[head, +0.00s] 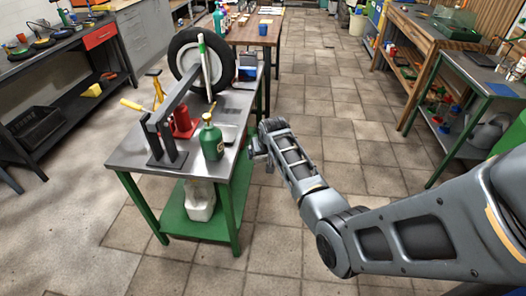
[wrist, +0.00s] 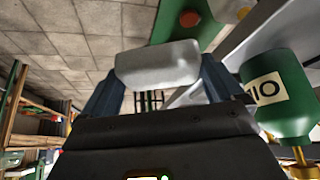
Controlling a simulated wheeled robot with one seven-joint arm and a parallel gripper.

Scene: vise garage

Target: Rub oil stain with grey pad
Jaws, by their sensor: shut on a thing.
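My gripper (head: 257,147) is beside the right edge of the metal-topped bench (head: 130,152) in the head view. In the wrist view its two blue fingers (wrist: 158,85) are shut on a light grey pad (wrist: 158,62), one finger at each end. The pad cannot be made out in the head view. No oil stain can be identified for sure. A round red-brown patch (wrist: 190,18) shows on a green surface in the wrist view, but I cannot tell what it is.
A green bottle (head: 211,141) stands on the bench near my gripper; it also shows in the wrist view (wrist: 277,98). A dark press (head: 165,140), a red can (head: 184,122) and a tyre (head: 184,54) are on the bench. A whitish container (head: 200,200) sits below.

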